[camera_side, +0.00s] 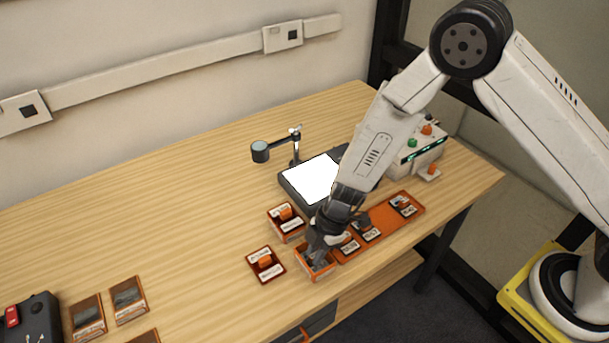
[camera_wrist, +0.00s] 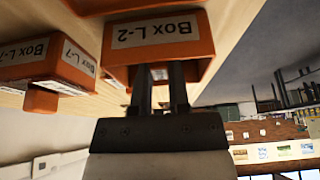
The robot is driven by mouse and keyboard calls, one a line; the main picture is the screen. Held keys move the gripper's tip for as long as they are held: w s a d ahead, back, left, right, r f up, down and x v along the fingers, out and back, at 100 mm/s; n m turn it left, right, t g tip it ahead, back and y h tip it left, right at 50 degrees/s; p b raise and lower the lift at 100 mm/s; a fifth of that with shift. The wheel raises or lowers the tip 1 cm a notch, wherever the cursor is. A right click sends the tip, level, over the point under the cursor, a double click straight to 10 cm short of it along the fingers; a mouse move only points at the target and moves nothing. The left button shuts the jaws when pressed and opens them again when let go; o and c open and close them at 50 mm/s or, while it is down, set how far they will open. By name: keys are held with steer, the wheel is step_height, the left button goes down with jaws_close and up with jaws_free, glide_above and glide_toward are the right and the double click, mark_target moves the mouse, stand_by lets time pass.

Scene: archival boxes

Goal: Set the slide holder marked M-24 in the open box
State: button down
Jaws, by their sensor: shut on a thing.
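The open orange box (camera_side: 316,274) stands near the table's front edge. In the wrist view this box (camera_wrist: 195,48) carries the label "Box L-2", seen upside down. My gripper (camera_side: 318,254) points down into the box. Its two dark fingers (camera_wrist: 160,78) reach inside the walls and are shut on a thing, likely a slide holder. The fingers and the box wall hide most of it, so I cannot read its marking or tell if it touches the floor. Several other slide holders lie on the orange tray (camera_side: 382,220) to the right; their labels are too small to read.
A lidded box (camera_side: 285,222) with a knob stands behind the open box. A loose lid (camera_side: 265,265) lies on the table to the left. A light pad (camera_side: 312,182) with a magnifier (camera_side: 262,150) is behind. The table's left middle is clear.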

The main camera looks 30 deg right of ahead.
steer(key=c, duration=0.5)
jaws_free()
steer(key=shift+r, duration=3.5)
